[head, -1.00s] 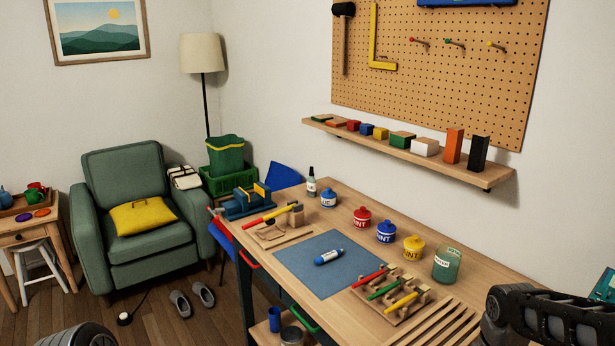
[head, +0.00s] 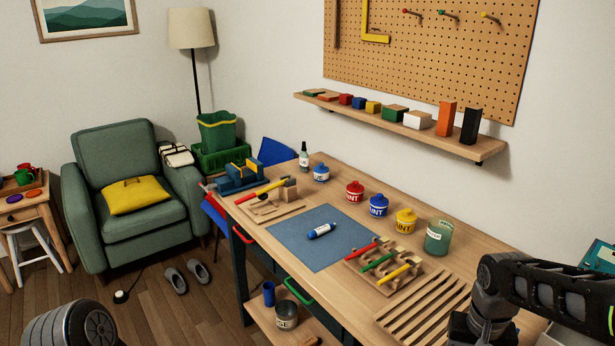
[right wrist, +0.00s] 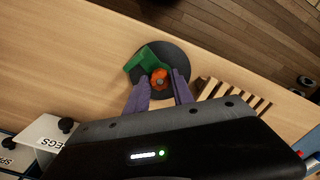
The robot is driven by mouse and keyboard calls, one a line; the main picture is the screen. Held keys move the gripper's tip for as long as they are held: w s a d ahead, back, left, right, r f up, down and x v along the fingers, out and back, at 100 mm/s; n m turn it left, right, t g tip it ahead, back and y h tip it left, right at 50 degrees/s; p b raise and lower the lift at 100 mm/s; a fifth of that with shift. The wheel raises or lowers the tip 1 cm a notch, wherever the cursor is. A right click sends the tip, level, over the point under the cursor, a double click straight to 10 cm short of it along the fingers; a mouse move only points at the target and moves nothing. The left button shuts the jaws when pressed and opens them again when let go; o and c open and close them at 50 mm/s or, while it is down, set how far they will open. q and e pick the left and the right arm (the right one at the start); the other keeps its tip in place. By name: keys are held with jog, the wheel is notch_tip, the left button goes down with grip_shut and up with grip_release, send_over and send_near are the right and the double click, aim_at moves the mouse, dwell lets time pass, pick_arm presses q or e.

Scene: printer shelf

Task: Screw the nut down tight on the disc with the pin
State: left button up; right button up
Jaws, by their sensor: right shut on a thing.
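A dark round disc (right wrist: 178,55) lies on the wooden bench in the right wrist view. An orange nut (right wrist: 159,78) sits over its near part, with a green piece (right wrist: 138,63) beside it on the left, reaching past the disc's edge. My right gripper (right wrist: 161,84) has its two purple fingers on either side of the orange nut and is shut on it. The pin cannot be made out. How far down the nut sits on the disc cannot be told. The head view shows my right arm at the lower right, but not its fingertips. My left gripper is out of view.
A slatted wooden rack (right wrist: 235,97) lies right of the disc. White boxes with black knobs, one marked PEGS (right wrist: 50,130), stand at lower left. In the head view, a blue mat (head: 318,240), paint pots and a tool holder (head: 385,268) occupy the bench.

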jog(key=m, duration=0.5)
jog(key=shift+f+m, duration=0.1)
jog(key=shift+m, duration=0.2)
jog(key=m+b, duration=0.1)
jog(key=m, duration=0.5)
jog(key=o, duration=0.7)
